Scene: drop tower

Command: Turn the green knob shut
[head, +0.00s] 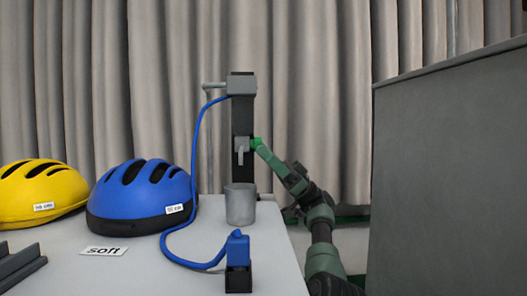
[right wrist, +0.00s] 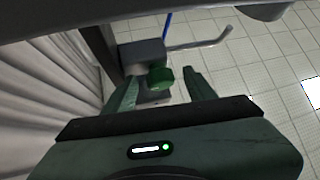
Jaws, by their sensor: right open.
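The green knob (head: 255,142) sits on the right side of the dark upright column (head: 242,115), beside a grey tap block (head: 241,149). In the right wrist view the knob (right wrist: 160,77) shows between the fingers, against a grey housing (right wrist: 142,54). My right gripper (head: 263,150) reaches in from the right at knob height. In the wrist view its fingers (right wrist: 161,82) are open, one on each side of the knob, with visible gaps. Whether the fingertips reach past the knob is hard to tell. My left gripper is not in view.
A grey cup (head: 241,204) stands below the tap. A blue hose (head: 193,150) runs from the column top to a blue device (head: 237,250). Blue (head: 145,195) and yellow (head: 40,190) helmets and a "soft" card (head: 104,251) are left. A grey panel (head: 450,175) stands right.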

